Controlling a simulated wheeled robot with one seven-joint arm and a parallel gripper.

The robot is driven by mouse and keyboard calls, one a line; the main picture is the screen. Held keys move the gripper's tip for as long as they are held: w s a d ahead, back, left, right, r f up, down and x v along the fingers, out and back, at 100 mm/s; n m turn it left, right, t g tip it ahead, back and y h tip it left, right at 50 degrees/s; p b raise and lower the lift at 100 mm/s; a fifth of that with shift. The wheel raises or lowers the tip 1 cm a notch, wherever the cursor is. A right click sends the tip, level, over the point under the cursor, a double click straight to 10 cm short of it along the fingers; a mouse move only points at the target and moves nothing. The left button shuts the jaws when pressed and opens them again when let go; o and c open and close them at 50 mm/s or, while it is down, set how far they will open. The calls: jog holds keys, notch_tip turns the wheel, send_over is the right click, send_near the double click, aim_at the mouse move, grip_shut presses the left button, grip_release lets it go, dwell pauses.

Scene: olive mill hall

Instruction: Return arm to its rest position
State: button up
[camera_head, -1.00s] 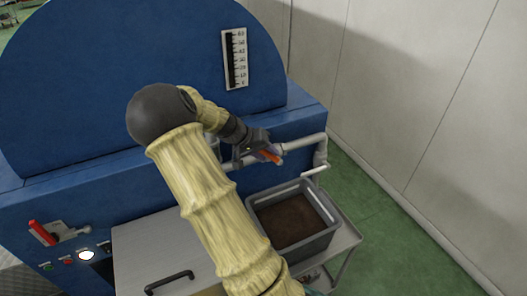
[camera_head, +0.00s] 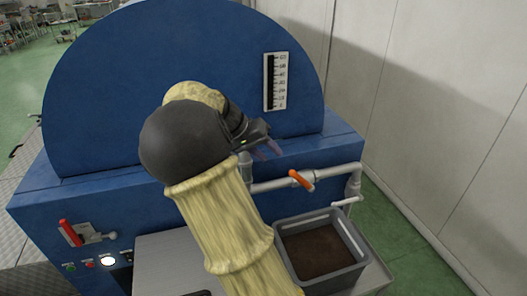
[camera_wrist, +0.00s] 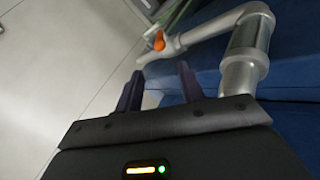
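My arm reaches up in the head view, in front of the blue machine (camera_head: 110,190). My gripper (camera_head: 270,151) is at the machine's upper right front edge, above and left of the orange valve handle (camera_head: 301,180). In the wrist view my gripper (camera_wrist: 160,72) shows two dark fingers spread apart with nothing between them. The orange handle also shows there (camera_wrist: 159,41), beyond the fingertips and apart from them. The handle sits on a grey pipe (camera_head: 270,186).
A grey bin (camera_head: 358,257) with dark brown contents stands on a metal table (camera_head: 160,262) below the pipe. A red lever (camera_head: 70,233) and buttons are on the machine's left front. A pale wall (camera_head: 430,110) stands at the right, with green floor beside it.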

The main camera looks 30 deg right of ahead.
jog(key=shift+w+a+r, duration=0.1)
jog(key=shift+a+r, duration=0.3)
jog(key=shift+r, duration=0.15)
jog(key=s+a+f+n+t+y, duration=0.4)
jog(key=s+a+f+n+y, duration=0.3)
jog(key=s+a+f, duration=0.6)
jog(key=s+a+n, duration=0.1)
jog(key=s+a, duration=0.2)
jog(key=a, duration=0.1)
jog(key=shift+s+y, duration=0.25)
jog(key=shift+y, duration=0.15)
jog(key=shift+f, duration=0.1)
jog(key=shift+c, duration=0.5)
dwell(2.1)
